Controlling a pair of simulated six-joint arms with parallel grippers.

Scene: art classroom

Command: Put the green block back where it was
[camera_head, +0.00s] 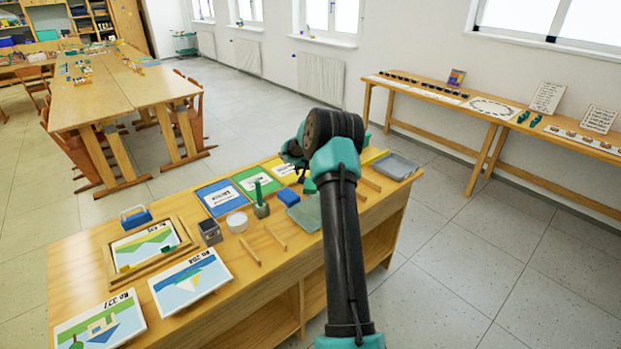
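A green patch (309,186) shows just under my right gripper, beside the dark arm link; I cannot tell whether it is the green block or part of my arm. A small green piece (167,249) lies at the lower right of the framed picture (145,246) on the wooden bench. My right gripper (300,168) is over the back of the bench, near the green and yellow cards. Its fingers are small, dark and partly hidden by the arm, so its opening is unclear. My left gripper is out of view.
The bench (75,255) also holds a blue card (218,197), a green card (247,176), a white round tub (237,222), a grey box (210,232), a holder with a green stick (261,203), wooden strips, a grey tray (395,166) and picture boards. Floor is clear to the right.

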